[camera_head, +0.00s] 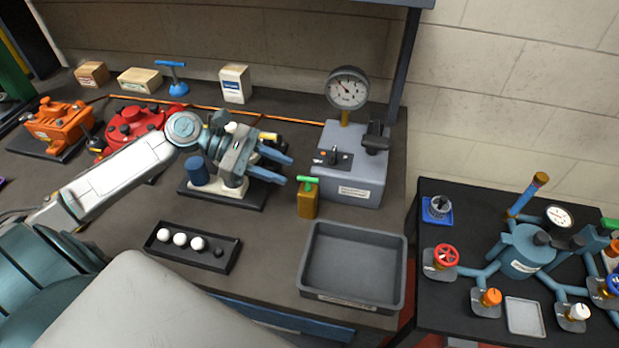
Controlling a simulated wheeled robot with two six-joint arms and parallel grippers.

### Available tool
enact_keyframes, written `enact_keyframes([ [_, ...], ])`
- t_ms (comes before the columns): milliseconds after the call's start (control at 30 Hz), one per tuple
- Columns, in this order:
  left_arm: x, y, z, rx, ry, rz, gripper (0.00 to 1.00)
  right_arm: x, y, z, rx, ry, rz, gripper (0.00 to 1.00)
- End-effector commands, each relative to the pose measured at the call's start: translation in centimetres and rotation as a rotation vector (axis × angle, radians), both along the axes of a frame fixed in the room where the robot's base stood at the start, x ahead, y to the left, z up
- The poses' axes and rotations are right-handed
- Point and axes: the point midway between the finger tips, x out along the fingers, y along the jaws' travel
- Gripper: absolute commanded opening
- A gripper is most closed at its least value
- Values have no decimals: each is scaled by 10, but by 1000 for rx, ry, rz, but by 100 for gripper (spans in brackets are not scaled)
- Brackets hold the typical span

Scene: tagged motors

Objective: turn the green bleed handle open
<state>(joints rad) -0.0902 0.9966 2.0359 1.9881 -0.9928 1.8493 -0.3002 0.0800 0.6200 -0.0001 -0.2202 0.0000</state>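A small brass-coloured block with a green T-shaped handle (307,183) stands on the dark bench, in front of the grey gauge box. Another green handle-like part (609,223) shows at the far right edge, partly cut off by the frame. My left gripper (287,170) reaches in from the left with its two blue fingers spread apart and nothing seen between them. Its fingertips point right, just up and left of the green T-handle; whether they touch it I cannot tell. My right gripper is out of view.
The grey gauge box (352,170) stands behind the brass block. An empty grey tray (352,298) lies in front, and a black tray with white balls (192,247) to its left. A red motor (128,122) and an orange motor (58,124) stand at left. Teal pipework (522,252) fills the right table.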

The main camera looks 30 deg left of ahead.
Motion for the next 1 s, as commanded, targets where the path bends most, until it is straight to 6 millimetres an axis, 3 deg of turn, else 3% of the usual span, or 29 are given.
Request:
enact_keyframes([
  [600,19,-53,-21,-4,0,2,33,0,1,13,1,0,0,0],
  [1000,23,-65,-28,1,1,1,33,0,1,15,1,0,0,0],
])
